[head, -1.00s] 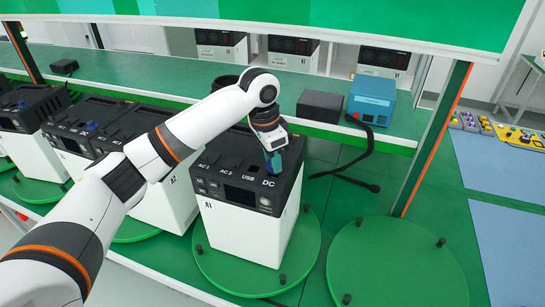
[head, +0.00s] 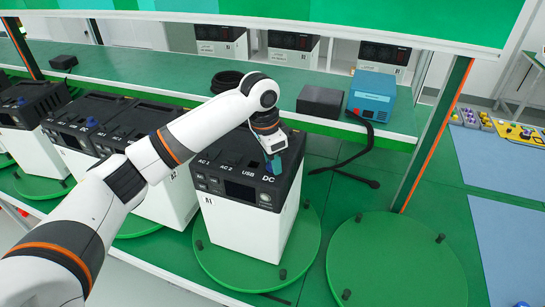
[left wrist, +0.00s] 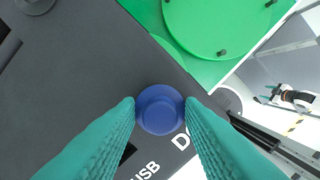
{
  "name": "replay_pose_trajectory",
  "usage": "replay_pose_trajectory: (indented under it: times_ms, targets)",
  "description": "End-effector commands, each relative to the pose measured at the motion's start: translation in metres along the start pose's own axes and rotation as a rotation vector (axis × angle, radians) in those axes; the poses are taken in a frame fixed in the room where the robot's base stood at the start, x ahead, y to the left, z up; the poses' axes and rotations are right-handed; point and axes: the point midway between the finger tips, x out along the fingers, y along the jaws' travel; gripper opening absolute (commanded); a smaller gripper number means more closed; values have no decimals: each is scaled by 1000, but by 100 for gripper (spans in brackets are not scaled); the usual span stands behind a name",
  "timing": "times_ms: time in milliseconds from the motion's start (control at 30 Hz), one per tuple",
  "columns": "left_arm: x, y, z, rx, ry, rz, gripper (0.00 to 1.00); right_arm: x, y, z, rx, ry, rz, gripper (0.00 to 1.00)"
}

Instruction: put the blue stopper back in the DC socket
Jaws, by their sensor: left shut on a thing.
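My left gripper (head: 273,164) is right above the DC end of the top. Its teal fingers are shut on the blue stopper (left wrist: 160,110), whose round head shows between them in the left wrist view, beside the DC lettering. The DC socket is hidden under the stopper and fingers, so I cannot tell how deep the stopper sits.
More units (head: 75,140) stand on discs to the left, some with blue stoppers. An empty green disc (head: 395,265) with small black pegs lies to the right. A shelf behind holds a black box (head: 320,101), a blue device (head: 372,96) and a cable coil.

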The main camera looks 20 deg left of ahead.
Motion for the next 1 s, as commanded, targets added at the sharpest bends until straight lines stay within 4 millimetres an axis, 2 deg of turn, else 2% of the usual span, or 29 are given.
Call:
replay_pose_trajectory:
  times_ms: [300, 333, 467, 1000]
  targets:
    - [7, 0, -1, 0, 0, 0, 10, 0, 0, 0, 0, 0, 0, 56]
    - [7, 0, -1, 0, 0, 0, 39, 0, 0, 0, 0, 1, 0, 56]
    - [7, 0, -1, -1, 1, 0, 60, 0, 0, 0, 0, 1, 0, 56]
    - [7, 1, -2, -2, 3, 0, 60, 1, 0, 0, 0, 1, 0, 56]
